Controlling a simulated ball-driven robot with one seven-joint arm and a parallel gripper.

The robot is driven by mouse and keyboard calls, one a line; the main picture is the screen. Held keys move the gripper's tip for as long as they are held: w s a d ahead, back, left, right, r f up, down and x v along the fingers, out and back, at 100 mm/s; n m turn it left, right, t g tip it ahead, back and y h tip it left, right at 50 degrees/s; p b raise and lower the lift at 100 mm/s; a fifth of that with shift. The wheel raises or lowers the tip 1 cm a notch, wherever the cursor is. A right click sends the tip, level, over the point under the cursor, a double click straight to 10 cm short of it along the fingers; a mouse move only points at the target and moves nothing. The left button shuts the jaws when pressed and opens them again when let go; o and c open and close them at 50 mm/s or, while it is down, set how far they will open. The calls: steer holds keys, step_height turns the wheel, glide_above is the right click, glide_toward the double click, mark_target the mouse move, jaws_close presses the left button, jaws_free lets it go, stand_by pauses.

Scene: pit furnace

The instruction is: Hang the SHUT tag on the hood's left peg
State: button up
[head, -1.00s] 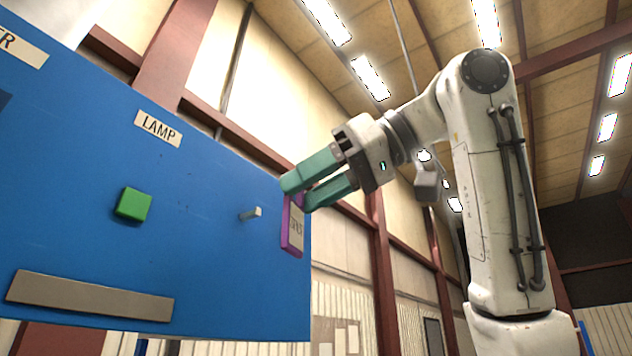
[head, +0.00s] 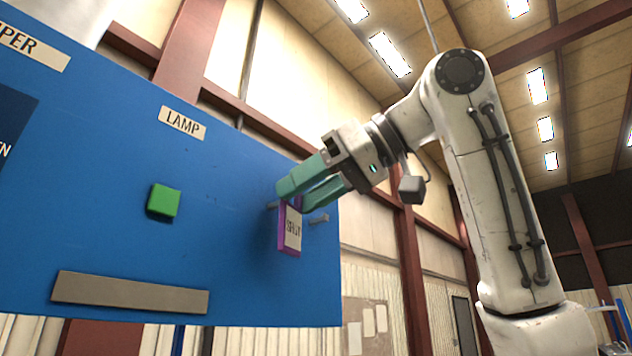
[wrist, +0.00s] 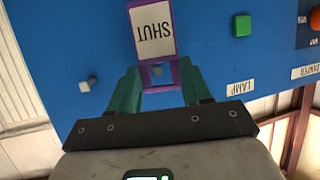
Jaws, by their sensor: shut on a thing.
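The SHUT tag (head: 289,230) is a purple plate with a pale lettered face. My gripper (head: 303,190) is shut on its upper end, and the tag hangs below the fingers in front of the blue hood (head: 230,240). The left peg (head: 272,206) shows just left of the tag; its tip is hidden behind tag and fingers. The right peg (head: 319,219) is bare, right of the tag. In the wrist view the tag (wrist: 153,28) appears upside down, and a small grey peg end (wrist: 157,71) shows within its frame opening between the fingers. I cannot tell whether the peg passes through.
A green block (head: 163,201) and a grey ledge (head: 130,294) stand out from the hood left of the tag, with a LAMP label (head: 182,123) above. The hood's right edge lies just beyond the right peg. Open space lies to the right.

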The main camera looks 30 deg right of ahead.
mark_target(267, 219)
steer(key=w, duration=0.2)
steer(key=a, duration=0.1)
steer(key=shift+w+f, duration=0.35)
steer(key=shift+w, duration=0.05)
steer(key=shift+f, duration=0.1)
steer(key=shift+w+f, duration=0.2)
steer(key=shift+f, duration=0.05)
stand_by(0.4)
steer(key=o, duration=1.1)
steer(key=shift+s, duration=0.1)
steer(key=shift+s+d+r, duration=0.25)
steer(key=shift+s+d, duration=0.1)
steer(key=shift+s, duration=0.1)
steer(key=b+v, duration=0.2)
steer(key=v, duration=0.8)
steer(key=shift+s+a, duration=0.2)
